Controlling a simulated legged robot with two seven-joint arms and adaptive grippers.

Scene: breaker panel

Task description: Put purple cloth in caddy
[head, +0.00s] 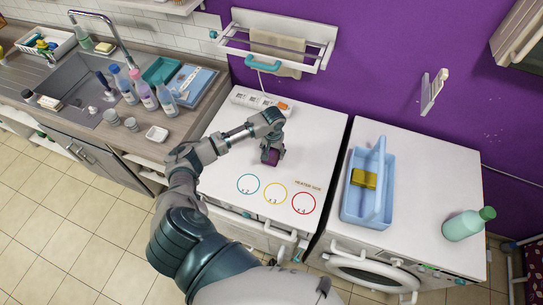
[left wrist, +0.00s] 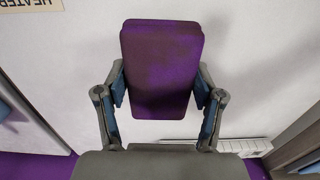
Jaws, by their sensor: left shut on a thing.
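The purple cloth (left wrist: 161,65) is a folded, block-like piece held between the two fingers of my left gripper (left wrist: 161,92) in the left wrist view. In the head view, the cloth (head: 271,157) shows as a small dark purple shape at the tip of my left gripper (head: 270,148), over the white top with the coloured circles. I cannot tell whether it touches that top. The caddy (head: 351,206) is a light blue tray with a tall middle handle, on the white machine to the right. A yellow sponge-like block (head: 363,179) is in its left side. My right gripper is out of view.
A green bottle (head: 464,225) lies right of the caddy. A power strip (head: 258,100) is at the back of the white top (head: 318,150). A narrow gap separates the two white tops. A towel rack (head: 277,42) hangs on the purple wall. Bottles and a sink are at the left.

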